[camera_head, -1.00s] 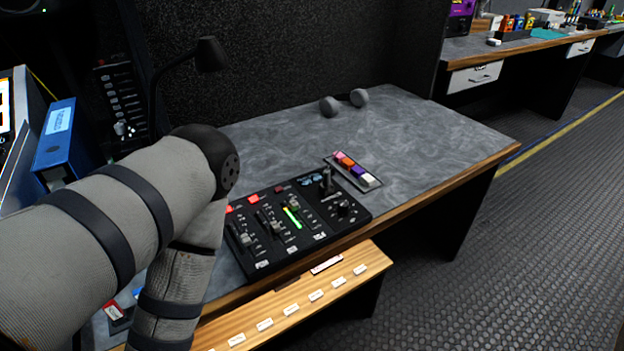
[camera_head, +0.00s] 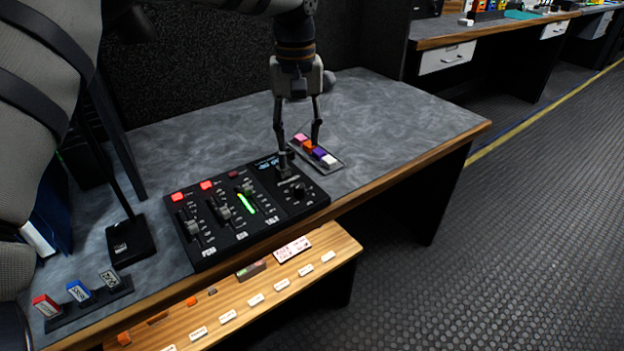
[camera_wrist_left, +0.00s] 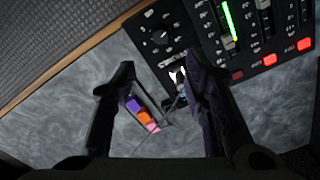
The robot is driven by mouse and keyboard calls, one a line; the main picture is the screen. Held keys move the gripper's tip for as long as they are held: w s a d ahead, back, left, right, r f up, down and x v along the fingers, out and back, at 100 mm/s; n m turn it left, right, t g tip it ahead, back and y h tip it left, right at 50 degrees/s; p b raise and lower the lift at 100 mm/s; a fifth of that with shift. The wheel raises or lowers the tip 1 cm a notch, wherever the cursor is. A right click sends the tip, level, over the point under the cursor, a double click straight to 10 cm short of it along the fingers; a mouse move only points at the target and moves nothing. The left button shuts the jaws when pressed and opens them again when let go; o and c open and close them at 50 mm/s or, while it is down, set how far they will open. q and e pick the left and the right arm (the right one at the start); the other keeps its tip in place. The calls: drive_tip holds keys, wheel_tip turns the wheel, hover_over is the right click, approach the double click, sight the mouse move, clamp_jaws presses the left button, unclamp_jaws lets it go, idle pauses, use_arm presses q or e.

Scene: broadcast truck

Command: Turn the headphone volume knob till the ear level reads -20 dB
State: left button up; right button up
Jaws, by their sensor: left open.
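The black mixing console (camera_head: 205,246) lies on the grey desk. A round black knob with a white mark (camera_head: 299,190) sits at its right end; I take it as the headphone volume knob, and it also shows in the wrist view (camera_wrist_left: 160,38). A bright green level bar (camera_head: 246,203) is lit to its left. A small blue-lit display (camera_head: 267,163) is partly behind my left gripper, its text too small to read. My left gripper (camera_head: 298,146) is open and empty, pointing down above the console's back right corner and the button strip. My right gripper is not in view.
A short black stick (camera_head: 283,167) stands beside the knob. A wooden ledge (camera_head: 234,299) with labels and a pink-white panel (camera_head: 292,249) runs in front. The right desk (camera_head: 400,125) is clear.

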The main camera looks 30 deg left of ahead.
sight(299, 185)
use_arm(q)
drive_tip(key=f, duration=1.1)
drive_tip(key=shift+s+d+f+b, duration=0.15)
drive_tip(key=shift+s+f+b, duration=0.15)
drive_tip(key=shift+b, duration=0.1)
clamp_jaws()
